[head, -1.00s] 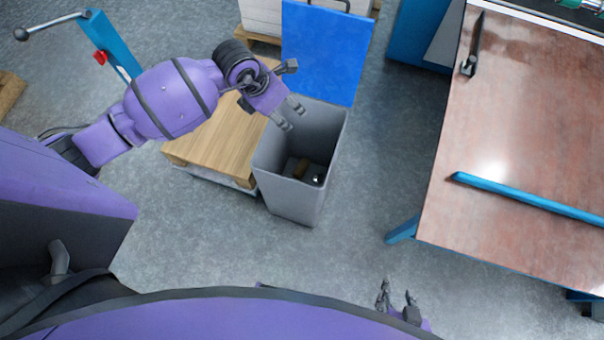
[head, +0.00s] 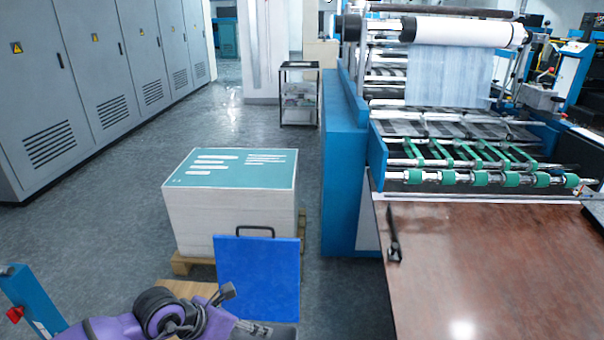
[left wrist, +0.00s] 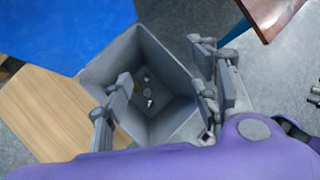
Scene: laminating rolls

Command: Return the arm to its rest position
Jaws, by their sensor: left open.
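My left arm shows at the bottom left of the head view, its purple wrist low beside the raised blue lid (head: 258,278) of a bin; its fingertips are not clear there. In the left wrist view my left gripper (left wrist: 162,95) is open, its two grey fingers apart with nothing between them. It is above the open grey bin (left wrist: 172,62). A few small pieces (left wrist: 149,100) lie on the bin's floor. My right gripper is not in the head view; some grey parts at the right edge of the left wrist view cannot be identified.
A white stack with a green top (head: 230,170) stands on a pallet behind the lid. A laminating machine (head: 450,150) with a brown table (head: 480,270) is at the right. Grey cabinets (head: 90,80) line the left.

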